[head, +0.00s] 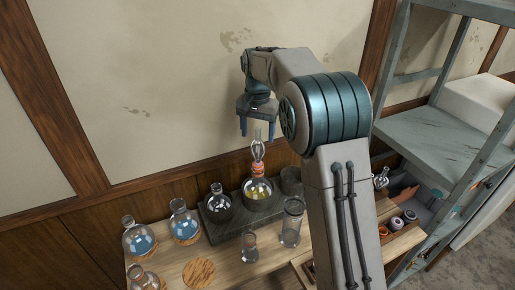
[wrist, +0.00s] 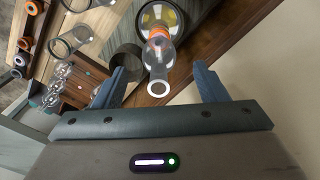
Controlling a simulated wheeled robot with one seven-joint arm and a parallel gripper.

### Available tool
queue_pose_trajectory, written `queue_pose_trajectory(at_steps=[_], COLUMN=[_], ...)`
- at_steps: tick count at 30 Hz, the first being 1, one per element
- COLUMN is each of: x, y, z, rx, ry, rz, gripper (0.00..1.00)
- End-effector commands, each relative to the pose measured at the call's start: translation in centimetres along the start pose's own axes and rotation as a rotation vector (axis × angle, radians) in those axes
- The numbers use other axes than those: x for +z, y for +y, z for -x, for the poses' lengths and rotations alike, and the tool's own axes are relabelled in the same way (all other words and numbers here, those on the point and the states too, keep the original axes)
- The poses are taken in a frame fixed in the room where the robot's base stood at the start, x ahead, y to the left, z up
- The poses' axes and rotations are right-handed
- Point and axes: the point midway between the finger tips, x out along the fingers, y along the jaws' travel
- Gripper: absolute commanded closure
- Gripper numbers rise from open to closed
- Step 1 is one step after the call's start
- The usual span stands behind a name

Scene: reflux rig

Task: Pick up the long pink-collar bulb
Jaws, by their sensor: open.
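A long clear glass bulb (head: 258,150) with an orange-pink collar stands upright on a round flask with yellow liquid (head: 257,190). In the wrist view the bulb (wrist: 158,72) points its open top end toward me, with the orange collar behind it. My gripper (head: 257,129) is open and points down at the bulb's upper end. In the wrist view my gripper (wrist: 163,78) has a finger on each side of the bulb, with gaps on both sides. I cannot tell exactly how far the fingertips reach down along the glass.
The flask sits on a dark grey rack (head: 222,228) on a wooden bench. A dark-liquid flask (head: 217,203) stands left of it, blue-liquid flasks (head: 138,238) farther left. A glass cylinder (head: 291,222) and a small beaker (head: 249,247) stand in front. The wall is close behind.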

Motion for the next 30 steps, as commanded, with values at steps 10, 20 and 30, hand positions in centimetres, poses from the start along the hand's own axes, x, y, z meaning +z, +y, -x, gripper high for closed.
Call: queue_pose_trajectory(at_steps=[10,20,30], x=[0.1,0.0,0.0], y=[0.2,0.2,0.2], z=[-3.6,-3.6,-3.5], rx=[0.001,0.0,0.0], ry=[-0.001,0.0,0.001], rz=[-0.001,-0.001,-0.001], gripper=[0.34,0.76,0.76])
